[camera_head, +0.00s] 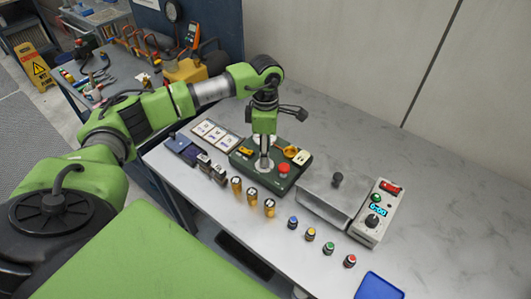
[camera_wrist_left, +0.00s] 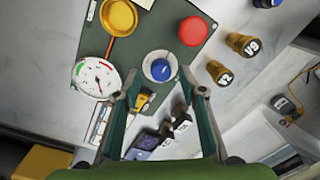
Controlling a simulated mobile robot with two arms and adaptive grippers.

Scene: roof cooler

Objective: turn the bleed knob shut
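A dark green panel (camera_head: 243,160) lies on the grey bench; it also fills the upper left of the left wrist view (camera_wrist_left: 150,42). It carries a blue knob (camera_wrist_left: 160,68) on a pale round base, a red button (camera_head: 284,169), a yellow round knob (camera_head: 290,151), a yellow lever (camera_head: 246,152) and a white dial gauge (camera_wrist_left: 97,77). No label shows which is the bleed knob. My left gripper (camera_head: 264,167) points down over the panel and hides the blue knob in the head view. In the wrist view its fingers (camera_wrist_left: 160,90) are apart, with the blue knob between and just beyond the tips. Contact cannot be told.
Brass knobs (camera_head: 252,197) stand in a row in front of the panel, with several small coloured knobs (camera_head: 310,234) to their right. A metal box (camera_head: 325,202) and a white control unit (camera_head: 376,213) stand right. The bench's back right is clear.

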